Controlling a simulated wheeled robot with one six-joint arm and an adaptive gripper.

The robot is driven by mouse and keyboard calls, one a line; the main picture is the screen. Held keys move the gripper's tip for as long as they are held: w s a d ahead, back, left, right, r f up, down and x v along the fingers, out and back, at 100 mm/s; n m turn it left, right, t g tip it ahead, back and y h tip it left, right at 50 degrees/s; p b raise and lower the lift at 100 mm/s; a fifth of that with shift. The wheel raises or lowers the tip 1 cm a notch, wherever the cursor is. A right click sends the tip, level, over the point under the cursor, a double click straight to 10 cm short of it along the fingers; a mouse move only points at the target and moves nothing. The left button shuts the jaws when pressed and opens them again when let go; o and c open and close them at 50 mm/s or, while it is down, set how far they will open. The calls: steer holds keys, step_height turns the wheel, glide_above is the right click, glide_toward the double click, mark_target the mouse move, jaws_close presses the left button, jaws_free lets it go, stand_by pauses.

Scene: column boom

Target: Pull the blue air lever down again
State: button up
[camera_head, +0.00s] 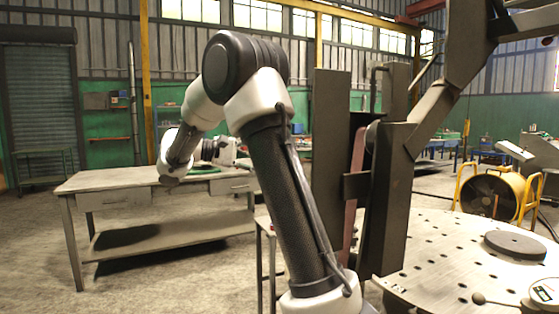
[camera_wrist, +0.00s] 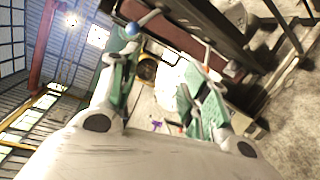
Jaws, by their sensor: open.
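The blue air lever shows in the wrist view as a blue ball knob (camera_wrist: 132,29) on a thin pale rod that slants up to the right toward a dark beam. My gripper (camera_wrist: 160,72) is open, its two green-sided fingers spread wide with nothing held between them. The blue knob appears just beyond the tip of the left finger in the picture; I cannot tell whether they touch. In the head view my wrist and gripper are partly hidden behind my own arm, and the blue lever cannot be made out.
A second lever with an orange tip (camera_wrist: 205,69) is near the right finger. A dark beam (camera_wrist: 200,30) runs close above the fingers. In the head view, a workbench (camera_head: 120,183) stands left, a perforated round table (camera_head: 440,250) right, and a yellow-framed fan (camera_head: 490,195) behind it.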

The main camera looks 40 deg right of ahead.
steer(key=shift+v, duration=1.75)
